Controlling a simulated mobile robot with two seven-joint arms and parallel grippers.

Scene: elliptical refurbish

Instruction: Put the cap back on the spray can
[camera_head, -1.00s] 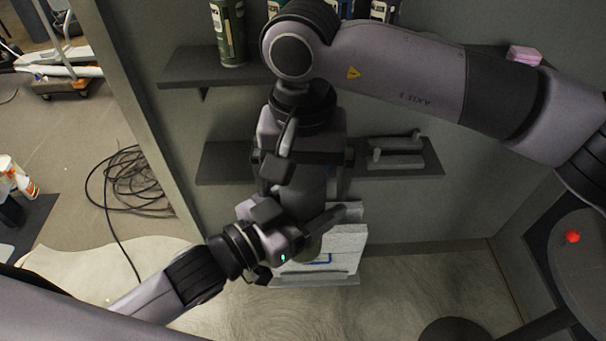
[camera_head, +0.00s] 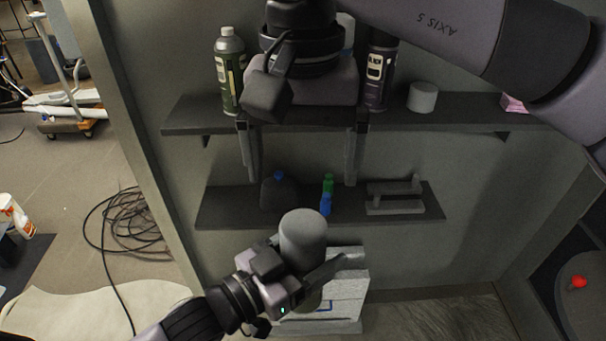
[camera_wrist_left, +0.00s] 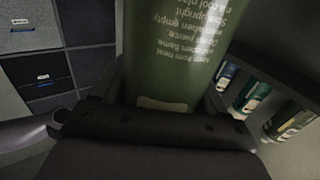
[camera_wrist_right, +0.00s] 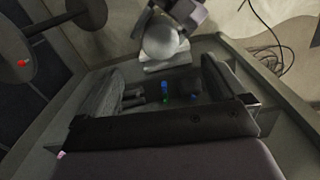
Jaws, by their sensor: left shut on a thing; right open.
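My left gripper (camera_head: 308,264) is shut on the spray can, low in the middle of the head view. The can is green with pale print in the left wrist view (camera_wrist_left: 180,45). A plain grey cap (camera_head: 303,232) covers its top; it also shows as a round pale top in the right wrist view (camera_wrist_right: 160,40). I cannot tell whether the cap is fully seated. The can's body is mostly hidden in the head view. My right gripper (camera_head: 301,180) is open and empty, fingers wide apart and pointing down, above and behind the can.
The upper shelf holds a green can (camera_head: 229,75), a dark can (camera_head: 378,75) and a white cylinder (camera_head: 422,97). Small bottles (camera_head: 326,203) and a grey rack (camera_head: 395,196) stand on the lower shelf. A white box (camera_head: 345,285) is behind my left gripper.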

